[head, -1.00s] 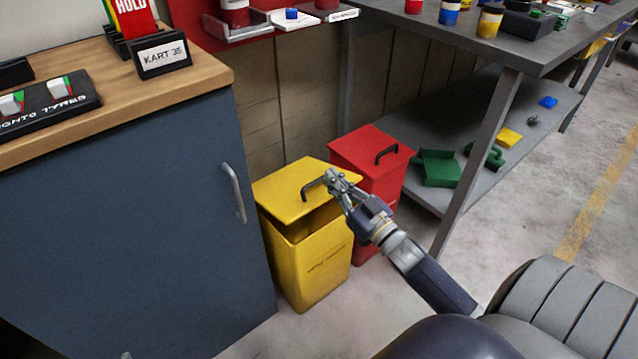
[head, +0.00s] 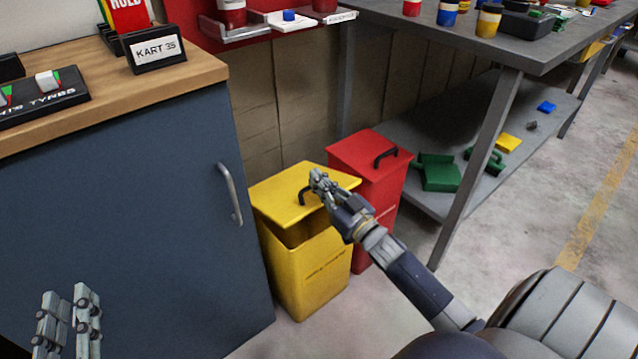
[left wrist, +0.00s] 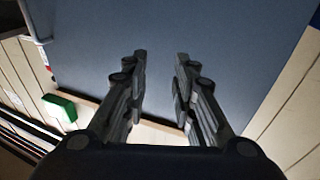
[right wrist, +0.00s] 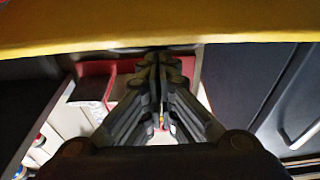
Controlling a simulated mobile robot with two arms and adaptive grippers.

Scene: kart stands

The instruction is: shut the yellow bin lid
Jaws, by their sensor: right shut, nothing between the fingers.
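The yellow bin (head: 312,272) stands on the floor beside the blue cabinet. Its yellow lid (head: 278,200) is partly open, with a dark gap under its raised front edge. A dark handle (head: 303,197) sits on the lid. My right gripper (head: 317,180) is shut and empty, at the lid's right part close to the handle; I cannot tell if it touches. In the right wrist view the yellow lid (right wrist: 160,28) spans the top, close to the shut fingertips (right wrist: 158,58). My left gripper (head: 70,300) is open and empty in front of the cabinet; its fingers (left wrist: 160,60) are apart.
A red bin (head: 372,165) with a closed-looking lid stands right behind the yellow one. The blue cabinet (head: 130,220) with a grey handle is on the left. A grey workbench (head: 480,45) with a lower shelf stands at right. Floor is clear in front.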

